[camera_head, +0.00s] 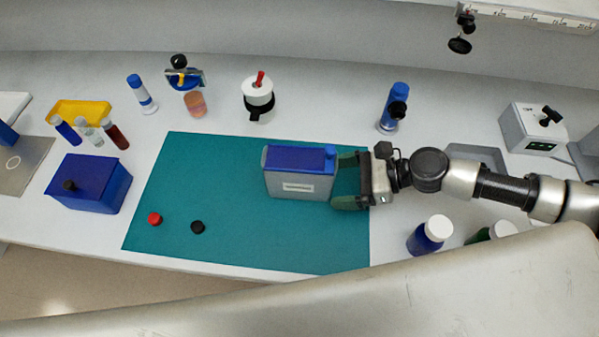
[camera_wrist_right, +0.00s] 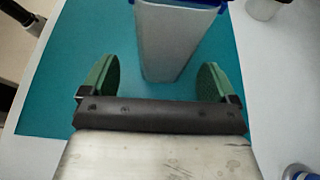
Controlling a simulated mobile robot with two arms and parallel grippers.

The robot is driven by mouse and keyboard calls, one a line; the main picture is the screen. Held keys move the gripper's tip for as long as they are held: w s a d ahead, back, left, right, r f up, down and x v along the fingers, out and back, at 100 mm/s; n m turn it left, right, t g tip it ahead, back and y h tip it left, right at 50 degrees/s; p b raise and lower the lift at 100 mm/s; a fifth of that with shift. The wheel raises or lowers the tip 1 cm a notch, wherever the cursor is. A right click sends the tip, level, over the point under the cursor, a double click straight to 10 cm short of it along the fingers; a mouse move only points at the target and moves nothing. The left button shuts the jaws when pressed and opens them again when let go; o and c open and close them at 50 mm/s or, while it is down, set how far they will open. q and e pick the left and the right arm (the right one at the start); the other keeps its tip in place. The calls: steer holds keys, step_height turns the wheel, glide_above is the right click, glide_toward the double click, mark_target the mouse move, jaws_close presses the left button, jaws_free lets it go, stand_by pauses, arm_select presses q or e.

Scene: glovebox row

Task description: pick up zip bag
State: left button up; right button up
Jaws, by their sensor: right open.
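I cannot make out a clear zip bag in either view. A pale grey box-like container with a blue top and a white label (camera_head: 298,187) stands on the teal mat (camera_head: 220,240). Its narrow end shows in the right wrist view (camera_wrist_right: 172,45). My right gripper (camera_head: 345,183) comes in from the right and is open, with green finger pads. In the right wrist view the gripper (camera_wrist_right: 158,76) has the container's near end between its fingertips, with a gap on each side. My left gripper is not in view.
A dark blue box (camera_head: 90,184) stands left of the mat. A blue bottle (camera_head: 428,236) stands in front of my right arm. A white-topped jar (camera_head: 258,97) stands behind. The mat's left half is mostly clear.

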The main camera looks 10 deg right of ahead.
mark_target(322, 178)
steer(key=x, duration=0.2)
steer(key=p+x, duration=0.1)
steer(key=x, duration=0.2)
steer(key=shift+w+d+f, duration=0.15)
steer(key=shift+w+f, duration=0.05)
steer(key=shift+f, duration=0.25)
steer(key=shift+c, duration=0.4)
steer(key=c, duration=0.9)
step_height(322, 178, up, 9)
steer(key=shift+r+p, duration=0.2)
steer(key=shift+p, duration=1.05)
steer(key=shift+f+b, duration=2.2)
steer(key=shift+f, duration=1.1)
steer(key=shift+d+f+b, duration=0.1)
steer(key=shift+f+b, duration=0.85)
steer(key=shift+f, duration=0.45)
